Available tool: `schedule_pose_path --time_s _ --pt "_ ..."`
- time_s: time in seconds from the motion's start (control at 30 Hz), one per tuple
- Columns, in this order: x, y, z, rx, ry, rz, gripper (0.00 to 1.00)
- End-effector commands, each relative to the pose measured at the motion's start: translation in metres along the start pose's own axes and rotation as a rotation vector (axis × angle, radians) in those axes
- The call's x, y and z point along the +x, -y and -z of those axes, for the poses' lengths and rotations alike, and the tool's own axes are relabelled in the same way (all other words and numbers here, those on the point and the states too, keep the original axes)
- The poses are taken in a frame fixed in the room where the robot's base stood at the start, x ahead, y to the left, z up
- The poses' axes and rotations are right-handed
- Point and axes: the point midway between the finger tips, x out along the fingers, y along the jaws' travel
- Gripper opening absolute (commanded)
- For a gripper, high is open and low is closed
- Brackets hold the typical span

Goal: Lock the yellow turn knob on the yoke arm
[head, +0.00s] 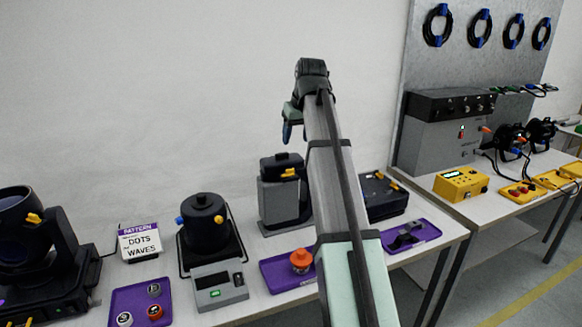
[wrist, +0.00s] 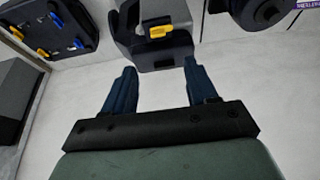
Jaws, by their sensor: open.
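A grey-and-black yoke fixture (head: 279,205) stands on the bench left of my arm, with a yellow turn knob (head: 289,172) near its top. In the wrist view the yellow knob (wrist: 160,31) is on the grey fixture (wrist: 165,58), just beyond the fingers. My gripper (head: 288,132) is raised above and behind the bench items in the head view. In the wrist view its blue fingers (wrist: 158,85) are wide apart with nothing between them. The knob lies ahead of the gap, apart from the fingertips. I cannot tell its lock state.
A black can (head: 203,216) and a moving head (head: 30,250) with yellow knobs stand left. Purple trays (head: 275,281) line the front; one bears an orange knob (head: 301,260). A dark panel with knobs (wrist: 45,28) is at upper left in the wrist view. The air around my gripper is clear.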

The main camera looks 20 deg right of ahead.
Motion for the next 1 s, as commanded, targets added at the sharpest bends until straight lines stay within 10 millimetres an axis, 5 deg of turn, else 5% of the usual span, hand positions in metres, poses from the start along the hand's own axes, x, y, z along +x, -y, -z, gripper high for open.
schedule_pose_path --time_s 0.23,1.0 --pt "0.019 -0.003 -0.002 0.001 0.006 -0.005 0.57" --pt "0.129 -0.004 -0.002 0.001 0.004 -0.004 0.57"
